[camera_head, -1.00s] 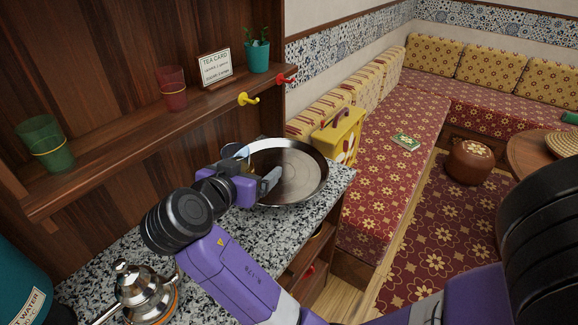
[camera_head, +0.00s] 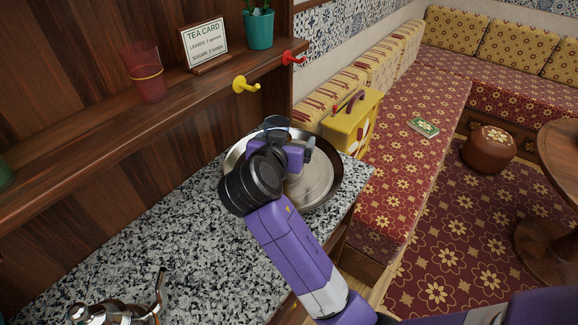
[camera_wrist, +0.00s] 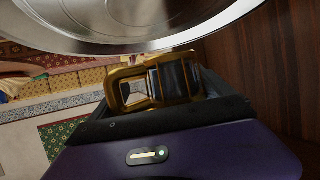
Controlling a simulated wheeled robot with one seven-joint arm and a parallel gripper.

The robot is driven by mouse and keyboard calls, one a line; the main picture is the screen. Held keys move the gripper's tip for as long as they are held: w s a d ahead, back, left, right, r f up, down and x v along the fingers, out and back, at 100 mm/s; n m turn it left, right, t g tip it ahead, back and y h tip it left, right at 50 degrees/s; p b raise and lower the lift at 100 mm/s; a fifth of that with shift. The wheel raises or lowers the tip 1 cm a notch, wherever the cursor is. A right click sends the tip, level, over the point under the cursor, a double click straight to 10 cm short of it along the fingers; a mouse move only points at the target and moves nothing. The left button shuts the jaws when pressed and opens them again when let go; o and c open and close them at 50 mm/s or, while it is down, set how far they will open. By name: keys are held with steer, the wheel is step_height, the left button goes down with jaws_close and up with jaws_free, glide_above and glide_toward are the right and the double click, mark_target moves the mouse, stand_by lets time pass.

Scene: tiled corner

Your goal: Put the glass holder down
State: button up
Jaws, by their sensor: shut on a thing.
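The glass holder (camera_wrist: 134,90) is gold-coloured with a looped handle, and it shows in the wrist view between my fingers. My gripper (camera_wrist: 170,98) is shut on it. In the head view, my gripper (camera_head: 292,143) is over the far part of the round metal tray (camera_head: 330,190) on the counter. There the holder is mostly hidden by my gripper and wrist. I cannot tell whether the holder touches the tray.
The tray lies near the end of the speckled stone counter (camera_head: 150,245). A shelf above carries a red glass (camera_head: 147,80), a tea card (camera_head: 205,45) and a teal plant pot (camera_head: 259,30). Yellow (camera_head: 244,86) and red hooks (camera_head: 292,58) stick out.

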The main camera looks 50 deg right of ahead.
steer(key=shift+a+f+b, duration=0.1)
steer(key=shift+f+b, duration=1.95)
steer(key=shift+f, duration=1.25)
steer(key=shift+f, duration=0.1)
steer(key=shift+f, duration=0.15)
steer(key=o, duration=1.1)
steer(key=shift+o, duration=0.2)
steer(key=shift+a+r, duration=0.1)
steer(key=shift+r, duration=0.2)
steer(key=v, duration=1.1)
steer(key=shift+s+a, duration=0.25)
steer(key=shift+a, duration=0.1)
